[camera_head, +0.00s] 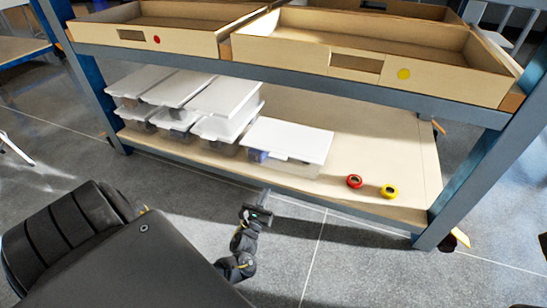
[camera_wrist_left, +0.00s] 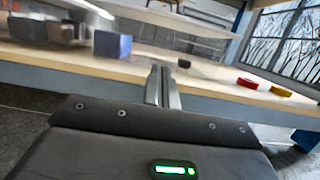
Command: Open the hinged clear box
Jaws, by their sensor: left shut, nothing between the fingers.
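Several clear boxes with white lids (camera_head: 225,95) sit on the lower shelf. The frontmost one on the right, a clear box with a flat white lid (camera_head: 288,138), holds something blue inside and its lid looks down. I cannot tell which edge has the hinge. In the left wrist view a white lid edge (camera_wrist_left: 175,19) is at the top, with a blue-grey block (camera_wrist_left: 112,45) below it. My left gripper (camera_head: 265,194) is shut and empty, low in front of the shelf edge and apart from the box; its fingers also show in the wrist view (camera_wrist_left: 160,72). My right gripper is out of view.
A red roll (camera_head: 354,181) and a yellow roll (camera_head: 389,191) lie on the shelf right of the box. The steel shelf edge (camera_head: 205,160) runs along the front. Wooden trays (camera_head: 370,55) stand above.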

